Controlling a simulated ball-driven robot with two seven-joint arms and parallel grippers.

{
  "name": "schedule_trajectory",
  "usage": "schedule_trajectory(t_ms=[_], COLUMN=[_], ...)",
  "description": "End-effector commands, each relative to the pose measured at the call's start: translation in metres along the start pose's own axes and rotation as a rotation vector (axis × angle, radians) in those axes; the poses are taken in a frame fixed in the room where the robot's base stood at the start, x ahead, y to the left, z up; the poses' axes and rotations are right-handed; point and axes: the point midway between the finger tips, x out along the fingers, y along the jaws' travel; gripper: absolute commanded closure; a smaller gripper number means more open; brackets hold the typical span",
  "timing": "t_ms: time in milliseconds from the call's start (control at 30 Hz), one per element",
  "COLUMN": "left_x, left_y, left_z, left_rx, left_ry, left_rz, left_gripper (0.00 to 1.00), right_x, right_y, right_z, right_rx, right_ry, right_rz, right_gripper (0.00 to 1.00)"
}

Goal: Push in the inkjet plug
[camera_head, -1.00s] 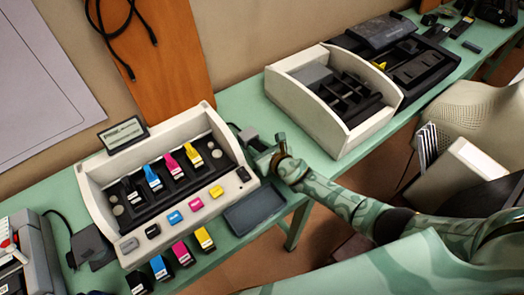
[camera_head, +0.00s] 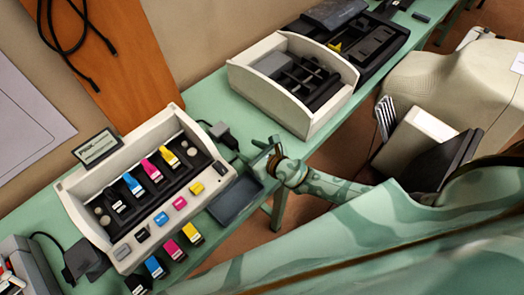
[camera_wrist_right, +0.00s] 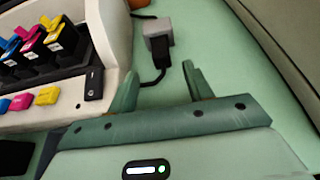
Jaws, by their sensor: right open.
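The inkjet printer (camera_head: 72,200) is an open off-white case with colored cartridges, on the left of the green table. A grey socket block (camera_wrist_right: 158,28) stands to its right and also shows in the head view (camera_head: 219,130). The black inkjet plug (camera_wrist_right: 161,54) sits against the near side of the block, with a black cable running toward the printer. I cannot tell how deep it is seated. My right gripper (camera_head: 264,149) is open and empty.
A dark tray (camera_head: 236,199) lies at the table's front edge beside the printer. A second off-white case (camera_head: 262,92) stands on the right. A chair (camera_head: 440,88) is beyond my right arm.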

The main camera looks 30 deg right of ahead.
Motion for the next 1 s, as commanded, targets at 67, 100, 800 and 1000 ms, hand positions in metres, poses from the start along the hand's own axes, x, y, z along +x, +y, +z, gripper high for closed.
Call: schedule_trajectory(t_ms=[67,100,800,1000], left_x=[-0.009,-0.010,-0.014,-0.014], left_y=[-0.001,-0.001,-0.001,-0.001], left_z=[-0.002,-0.002,-0.003,-0.003], left_rx=[0.000,0.000,0.000,0.000], left_ry=[0.003,0.003,0.004,0.005], left_rz=[-0.001,-0.001,-0.002,-0.002], left_gripper=[0.64,0.64,0.64,0.64], right_x=[-0.021,-0.028,-0.056,-0.058], right_y=[0.000,0.000,0.000,0.001], right_z=[0.002,0.002,-0.001,0.008], right_rx=[0.000,0.001,0.001,0.068], right_ry=[0.002,0.002,0.000,-0.022], right_rz=[0.001,0.001,0.001,-0.024], right_gripper=[0.49,0.49,0.49,0.49])
